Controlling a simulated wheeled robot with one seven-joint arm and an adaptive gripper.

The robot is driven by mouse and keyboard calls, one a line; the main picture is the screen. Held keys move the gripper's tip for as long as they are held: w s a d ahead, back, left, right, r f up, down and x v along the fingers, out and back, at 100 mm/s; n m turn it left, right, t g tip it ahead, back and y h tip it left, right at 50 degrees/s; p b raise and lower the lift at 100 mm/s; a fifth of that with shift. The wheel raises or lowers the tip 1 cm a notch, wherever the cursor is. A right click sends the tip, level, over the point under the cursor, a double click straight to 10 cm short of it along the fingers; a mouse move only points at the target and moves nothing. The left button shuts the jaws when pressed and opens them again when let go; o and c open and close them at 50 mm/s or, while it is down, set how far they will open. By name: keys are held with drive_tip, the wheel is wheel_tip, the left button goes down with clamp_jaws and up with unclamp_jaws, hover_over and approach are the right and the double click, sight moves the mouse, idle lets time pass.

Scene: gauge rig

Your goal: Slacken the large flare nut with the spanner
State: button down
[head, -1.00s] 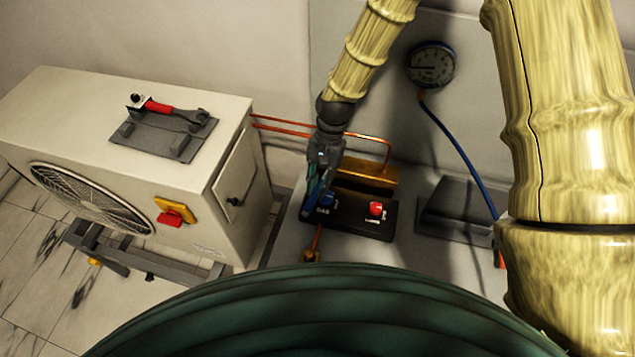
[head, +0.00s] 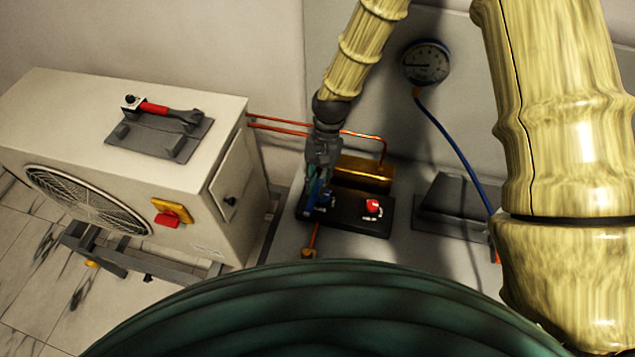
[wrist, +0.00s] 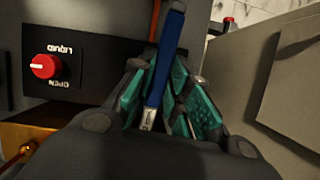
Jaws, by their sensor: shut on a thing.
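My gripper (head: 316,190) is low at the left end of the black valve panel. In the wrist view, its teal-padded fingers (wrist: 163,95) are closed around a blue-handled tool (wrist: 166,50) with a silver shaft, which looks like a spanner. Its working end is hidden. A brass nut (head: 309,253) sits on a copper pipe in front of the panel, a little below the gripper in the head view. I cannot tell whether it is the large flare nut, or whether the tool touches any nut.
The black panel (head: 372,222) carries a red knob (head: 373,206) and a blue knob mostly hidden by my gripper. A brass block (head: 362,172) stands behind it. A red-handled tool (head: 152,107) lies on a tray on the white outdoor unit (head: 80,95). A gauge (head: 426,64) hangs behind.

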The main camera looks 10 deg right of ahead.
drive_tip(key=shift+s+d+n+h+p, duration=0.25)
drive_tip(key=shift+d+n+p, duration=0.05)
drive_tip(key=shift+d+n, duration=0.35)
drive_tip(key=shift+s+d+n+h+p, duration=0.25)
drive_tip(key=shift+d+n, duration=0.3)
drive_tip(key=shift+n, duration=0.2)
idle(1.4)
drive_tip(key=shift+s+d+n+g+h+p, duration=0.15)
drive_tip(key=shift+d+n+g+h+p, duration=0.15)
drive_tip(key=shift+d+n, duration=0.6)
idle(0.9)
drive_tip(key=shift+a+m, duration=0.9)
drive_tip(key=shift+m, duration=0.1)
idle(0.5)
idle(0.3)
drive_tip(key=shift+s+a, duration=0.2)
drive_tip(key=shift+s, duration=0.3)
drive_tip(key=shift+s+p, duration=0.2)
drive_tip(key=shift+p, duration=0.1)
drive_tip(key=shift+s+a, duration=0.2)
drive_tip(key=shift+s, duration=0.3)
drive_tip(key=shift+s, duration=0.25)
drive_tip(key=shift+s+a, duration=0.2)
drive_tip(key=shift+s, duration=0.3)
